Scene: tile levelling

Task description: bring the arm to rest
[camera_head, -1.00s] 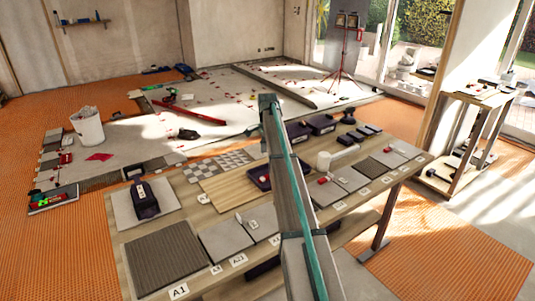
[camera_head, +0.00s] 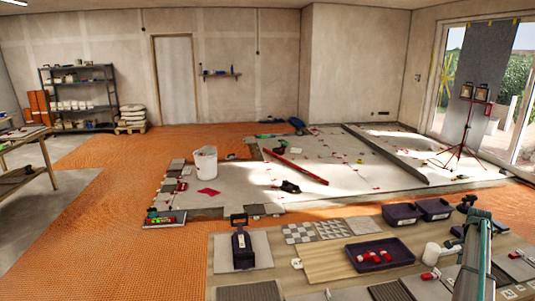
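Part of my own arm, a grey link with a teal stripe, rises from the bottom edge at the lower right of the head view. It stands in front of the right part of the workbench (camera_head: 226,268). My gripper is not in view, so I cannot see its fingers or whether it holds anything. On the bench are a dark tray (camera_head: 362,267) with red pieces in it, a black tool (camera_head: 242,249) on a pale tile, a wooden board (camera_head: 315,262) and several sample tiles. My arm hides part of the bench's right side.
Beyond the bench, a pale tiled floor area (camera_head: 240,177) carries a white bucket (camera_head: 205,164) and a long red bar (camera_head: 299,168). A red tripod (camera_head: 462,150) stands at the right. Shelving (camera_head: 80,98) stands far left. The orange matting (camera_head: 110,215) at left is largely clear.

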